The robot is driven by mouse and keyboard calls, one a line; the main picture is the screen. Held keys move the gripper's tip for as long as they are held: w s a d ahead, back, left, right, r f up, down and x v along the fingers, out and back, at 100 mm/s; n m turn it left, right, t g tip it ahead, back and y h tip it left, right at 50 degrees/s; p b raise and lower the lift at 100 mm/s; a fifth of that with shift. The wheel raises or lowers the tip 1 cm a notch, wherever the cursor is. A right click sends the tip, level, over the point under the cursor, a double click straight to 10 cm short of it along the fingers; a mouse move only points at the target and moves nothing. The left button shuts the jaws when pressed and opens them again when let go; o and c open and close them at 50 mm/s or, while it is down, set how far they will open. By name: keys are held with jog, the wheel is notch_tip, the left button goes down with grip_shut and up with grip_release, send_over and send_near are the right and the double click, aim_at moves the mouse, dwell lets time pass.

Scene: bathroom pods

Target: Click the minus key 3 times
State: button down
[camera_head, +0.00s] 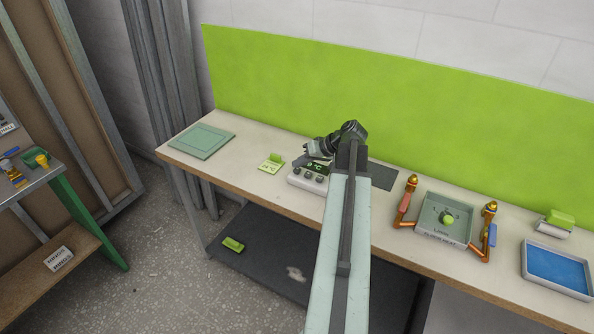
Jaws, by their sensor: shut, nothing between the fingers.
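A white control box (294,181) stands on the bench with a small dark display (317,167) that appears to read 9 °C. Several dark keys (308,175) sit on its front face. Their marks are too small to read, so I cannot tell which one is the minus key. My gripper (299,160) is shut and empty at the box's back left. It appears above the keys, but I cannot tell the height or whether it touches the box. My arm hides the box's right end.
A small yellow-green card stand (271,163) is left of the box, and a green mat (202,141) lies farther left. To the right are a grey dial unit (443,219) with copper pipes, a blue tray (557,270) and a green sponge-like block (560,218). A green backboard (420,120) rises behind.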

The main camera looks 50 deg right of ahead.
aim_at(299, 170)
jog(key=shift+f+b, duration=0.5)
dwell(0.5)
jog(key=shift+r+p, duration=0.9)
jog(key=shift+r, duration=0.05)
notch_tip(299, 170, up, 5)
jog(key=p, duration=0.5)
dwell(0.6)
